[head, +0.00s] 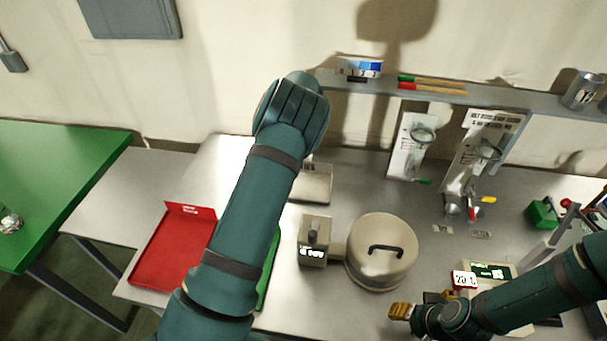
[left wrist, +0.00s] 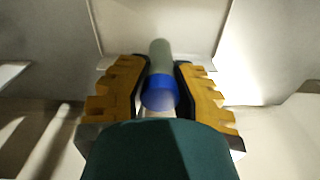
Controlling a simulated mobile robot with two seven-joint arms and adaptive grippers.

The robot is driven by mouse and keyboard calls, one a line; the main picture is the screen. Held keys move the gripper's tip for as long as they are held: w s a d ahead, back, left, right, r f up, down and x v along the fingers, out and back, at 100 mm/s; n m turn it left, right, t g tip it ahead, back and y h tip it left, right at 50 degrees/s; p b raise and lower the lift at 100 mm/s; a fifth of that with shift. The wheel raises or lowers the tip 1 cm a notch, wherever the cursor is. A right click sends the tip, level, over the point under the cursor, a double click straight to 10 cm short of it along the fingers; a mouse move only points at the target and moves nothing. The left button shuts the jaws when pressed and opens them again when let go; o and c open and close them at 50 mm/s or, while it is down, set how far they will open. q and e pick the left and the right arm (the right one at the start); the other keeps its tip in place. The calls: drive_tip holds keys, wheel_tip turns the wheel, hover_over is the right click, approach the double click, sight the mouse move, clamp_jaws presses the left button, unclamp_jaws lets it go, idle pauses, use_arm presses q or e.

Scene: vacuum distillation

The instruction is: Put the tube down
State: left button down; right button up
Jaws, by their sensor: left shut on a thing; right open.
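The tube (left wrist: 160,58) is a grey cylinder with a blue band or cap (left wrist: 160,92) at its near end. In the left wrist view my left gripper (left wrist: 160,72) is shut on it, with a yellow finger pad on each side. In the head view my left arm hides the left gripper and the tube. My right gripper (head: 403,312) is low in the head view, right of centre, with yellow pads. It is open and no held thing shows in it.
A red tray (head: 165,262) and a mostly hidden green tray (head: 270,268) lie at the table's left. A lidded round pot (head: 381,262) and a small display box (head: 313,243) stand mid-table. A shelf (head: 490,98) runs behind; a green table (head: 55,180) stands at left.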

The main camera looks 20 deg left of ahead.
use_arm(q)
drive_tip(key=shift+w+f, duration=0.25)
wheel_tip(320, 180, down, 5)
drive_tip(key=shift+s, duration=0.15)
drive_tip(key=shift+f, duration=2.25)
drive_tip(key=c, duration=0.9)
unclamp_jaws()
drive_tip(key=shift+f, duration=0.15)
wheel_tip(320, 180, up, 12)
drive_tip(key=shift+d+r, duration=0.1)
drive_tip(key=shift+r, duration=0.05)
drive_tip(key=shift+s, duration=0.2)
